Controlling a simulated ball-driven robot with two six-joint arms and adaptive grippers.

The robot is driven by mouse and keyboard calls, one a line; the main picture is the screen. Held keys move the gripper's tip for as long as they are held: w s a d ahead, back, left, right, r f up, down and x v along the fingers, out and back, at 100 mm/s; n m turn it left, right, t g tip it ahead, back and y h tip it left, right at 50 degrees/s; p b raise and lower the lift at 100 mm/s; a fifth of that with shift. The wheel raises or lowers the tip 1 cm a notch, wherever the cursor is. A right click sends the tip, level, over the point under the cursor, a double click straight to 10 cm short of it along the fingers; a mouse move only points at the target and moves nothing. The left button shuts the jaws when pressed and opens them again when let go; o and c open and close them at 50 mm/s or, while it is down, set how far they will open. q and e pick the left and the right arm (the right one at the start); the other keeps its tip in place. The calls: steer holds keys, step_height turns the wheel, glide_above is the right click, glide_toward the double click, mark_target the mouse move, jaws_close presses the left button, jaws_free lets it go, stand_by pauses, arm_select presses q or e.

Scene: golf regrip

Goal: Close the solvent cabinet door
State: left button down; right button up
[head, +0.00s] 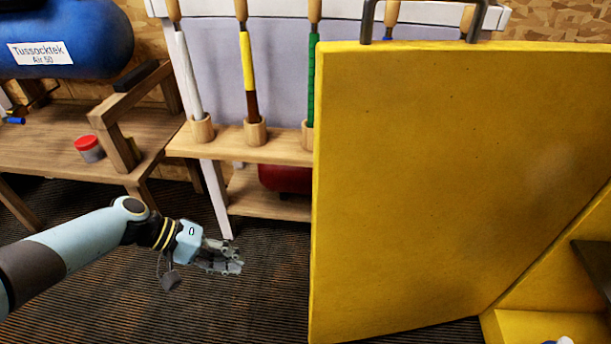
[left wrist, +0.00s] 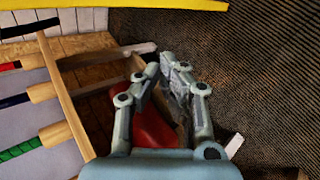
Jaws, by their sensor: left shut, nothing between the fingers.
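The yellow solvent cabinet door (head: 450,180) stands wide open and fills the right half of the head view. A dark bar handle (head: 368,22) shows above its top edge. Part of the yellow cabinet (head: 555,326) shows at the lower right. My left gripper (head: 238,258) is shut and empty, left of the door and apart from it, above the dark floor. In the left wrist view its fingers (left wrist: 168,72) meet, and a yellow strip (left wrist: 120,5), likely the door, crosses the top.
A wooden rack (head: 240,143) with several golf clubs stands behind the door's left edge, a red object (head: 285,179) under it. A wooden bench (head: 40,150) with a red-lidded jar (head: 89,149) and a blue air tank (head: 70,40) is at left. The striped floor (head: 260,310) is clear.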

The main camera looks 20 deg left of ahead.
mark_target(314, 166)
arm_select(q)
steer(key=w+d+r+m+h+b, duration=0.15)
steer(key=w+r+h, duration=0.25)
steer(key=r, duration=0.8)
steer(key=w+d+r+m+h+b, duration=0.15)
steer(key=w+r+h, duration=0.25)
steer(key=r, duration=0.7)
steer(key=shift+m+t, duration=0.3)
steer(key=shift+m, duration=0.1)
steer(key=d, duration=0.7)
steer(key=d+p, duration=0.1)
steer(key=d, duration=0.3)
steer(key=shift+s+d+r, duration=0.1)
steer(key=shift+d+r, duration=0.05)
steer(key=shift+r, duration=0.1)
arm_select(e)
steer(key=d+f, duration=0.2)
steer(key=d, duration=0.1)
steer(key=shift+s+a, duration=0.1)
steer(key=shift+a, duration=0.1)
